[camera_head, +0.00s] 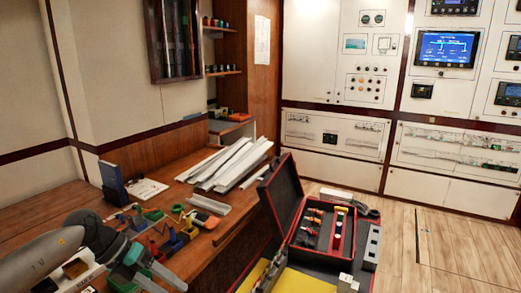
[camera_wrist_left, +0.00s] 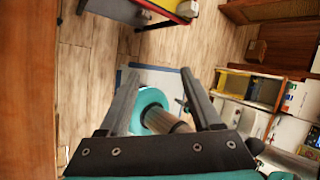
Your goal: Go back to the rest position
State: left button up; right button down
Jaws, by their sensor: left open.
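My left arm comes in from the lower left in the head view, over the near end of the wooden workbench (camera_head: 235,236). Its gripper is low in that view, partly cut off by the frame edge. In the left wrist view my left gripper (camera_wrist_left: 159,88) has its two dark fingers spread wide with nothing between them. Beyond the fingers are the floor and teal and grey parts that look like my own body. My right gripper is not in view.
Tools with coloured handles (camera_head: 168,225) lie on the bench near my left arm, with white trunking lengths (camera_head: 230,163) behind. An open toolbox (camera_head: 322,250) stands right of the bench. Breaker panels (camera_head: 335,136) line the far wall. The wooden floor (camera_head: 450,240) at right is clear.

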pick_arm(q)
jog(key=w+d+f+n+t+h, duration=0.35)
jog(key=d+f+n+t, duration=0.4)
jog(key=f+n, duration=0.35)
jog(key=s+a+f+n+t+y, duration=0.1)
jog(key=s+a+f+n+y, duration=0.2)
jog(key=f+n, duration=0.35)
jog(key=s+a+f+n+t+y, duration=0.2)
jog(key=s+a+f+n+y, duration=0.15)
jog(key=f+n, duration=0.35)
jog(key=s+a+f+n+g+y, duration=0.1)
jog(key=s+f+n+g+y, duration=0.15)
jog(key=s+f, duration=0.65)
jog(key=s+f+n+g+y, duration=0.2)
jog(key=s+f+n+g, duration=0.15)
jog(key=s+f, duration=0.55)
jog(key=s+d+f+n+g, duration=0.1)
jog(key=s+n+g, duration=0.1)
jog(key=s, duration=0.9)
jog(key=s+d+f+n+g, duration=0.1)
jog(key=s+f+n+g, duration=0.1)
jog(key=s, duration=0.9)
jog(key=shift+s+d, duration=0.15)
jog(key=shift+d, duration=0.1)
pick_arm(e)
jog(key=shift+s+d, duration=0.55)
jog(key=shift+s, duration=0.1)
